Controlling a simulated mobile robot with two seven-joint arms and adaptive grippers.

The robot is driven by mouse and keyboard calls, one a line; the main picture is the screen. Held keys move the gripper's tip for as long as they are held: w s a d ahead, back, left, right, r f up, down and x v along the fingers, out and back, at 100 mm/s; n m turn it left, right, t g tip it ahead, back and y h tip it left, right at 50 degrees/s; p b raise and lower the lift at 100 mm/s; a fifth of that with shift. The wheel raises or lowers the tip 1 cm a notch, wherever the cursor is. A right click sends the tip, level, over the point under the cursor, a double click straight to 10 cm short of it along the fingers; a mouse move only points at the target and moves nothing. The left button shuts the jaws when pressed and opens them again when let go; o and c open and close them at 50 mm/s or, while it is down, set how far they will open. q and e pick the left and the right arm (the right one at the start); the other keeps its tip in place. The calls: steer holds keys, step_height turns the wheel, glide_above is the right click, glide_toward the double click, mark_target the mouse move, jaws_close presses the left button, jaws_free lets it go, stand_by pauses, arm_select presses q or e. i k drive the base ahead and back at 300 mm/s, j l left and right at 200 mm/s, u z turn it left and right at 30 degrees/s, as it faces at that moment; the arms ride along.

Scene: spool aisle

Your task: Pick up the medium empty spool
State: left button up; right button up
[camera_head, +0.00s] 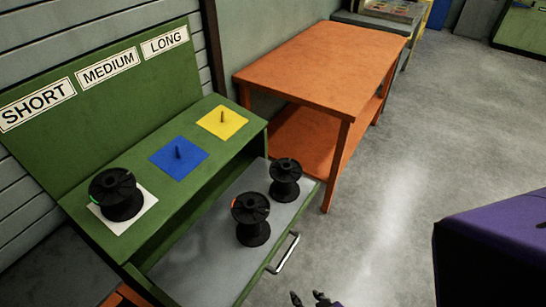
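A black spool (117,195) with a green mark stands upright on the white square (147,218) under the SHORT label. Two more black spools stand upright in the open grey drawer. The nearer spool (251,219) has a red mark at its side, and the farther spool (285,179) looks smaller. No size is written on them, so I cannot tell for sure which is medium. The tips of one gripper (309,298), seemingly my right, show at the bottom edge, apart and empty, below and right of the drawer. Its arm is hidden. My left gripper is not in view.
The green bench (222,159) has blue (165,165) and yellow (232,118) squares with pegs, both bare. The drawer (203,254) juts out with its handle (284,255). An orange table (320,65) stands behind. A purple object (490,250) is at right. Floor between is clear.

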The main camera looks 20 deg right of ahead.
mark_target(285, 172)
steer(key=i+l+u, duration=0.2)
steer(key=l, duration=0.35)
steer(key=l+u, duration=0.2)
steer(key=l, duration=0.3)
steer(key=i+l+u, duration=0.15)
steer(key=l, duration=0.45)
